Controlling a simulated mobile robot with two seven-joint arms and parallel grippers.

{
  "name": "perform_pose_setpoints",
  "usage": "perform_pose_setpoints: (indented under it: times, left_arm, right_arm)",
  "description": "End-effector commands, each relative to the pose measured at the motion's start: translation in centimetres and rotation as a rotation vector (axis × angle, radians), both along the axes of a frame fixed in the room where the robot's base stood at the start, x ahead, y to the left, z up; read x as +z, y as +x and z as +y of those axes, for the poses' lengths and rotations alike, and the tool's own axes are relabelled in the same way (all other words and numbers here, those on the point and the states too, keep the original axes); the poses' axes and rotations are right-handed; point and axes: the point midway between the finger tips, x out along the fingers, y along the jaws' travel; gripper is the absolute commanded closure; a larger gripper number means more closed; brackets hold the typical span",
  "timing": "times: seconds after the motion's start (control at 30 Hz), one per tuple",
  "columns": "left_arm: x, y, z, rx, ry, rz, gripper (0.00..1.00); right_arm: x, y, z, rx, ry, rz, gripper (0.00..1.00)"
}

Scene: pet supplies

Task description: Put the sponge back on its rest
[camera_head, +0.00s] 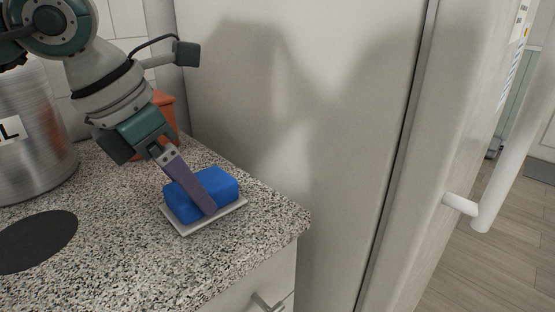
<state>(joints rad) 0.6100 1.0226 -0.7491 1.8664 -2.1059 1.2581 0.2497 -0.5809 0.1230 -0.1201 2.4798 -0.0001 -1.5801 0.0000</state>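The blue sponge (224,186) sits on or just over a small white rest (221,221) near the counter's right corner. My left gripper (205,207) reaches down from the upper left. One purple finger lies across the near side of the sponge, with its tip close to the rest. The other finger is hidden behind the sponge, so I cannot tell whether the grip is closed on it. My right gripper is not in view.
The speckled counter (130,250) has free room in front of the rest. A metal canister (35,160) and a dark round mat (35,242) are at left. An orange pot (166,103) stands behind my gripper. A tall pale fridge (330,110) rises just right of the counter.

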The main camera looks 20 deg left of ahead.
Motion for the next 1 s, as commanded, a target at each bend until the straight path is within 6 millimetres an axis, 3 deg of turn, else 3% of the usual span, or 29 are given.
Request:
perform_pose_setpoints:
  times: [0.2, 0.53, 1.0]
  left_arm:
    - [0.0, 0.0, 0.0, 0.000, 0.001, 0.000, 0.00]
    - [0.9, -0.2, 0.2, 0.001, 0.001, -0.002, 0.00]
    - [9.6, -3.6, 1.6, 0.002, 0.003, -0.002, 0.00]
  right_arm:
    - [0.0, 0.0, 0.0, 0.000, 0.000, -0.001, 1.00]
    - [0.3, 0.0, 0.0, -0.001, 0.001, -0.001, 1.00]
    - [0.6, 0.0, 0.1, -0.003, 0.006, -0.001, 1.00]
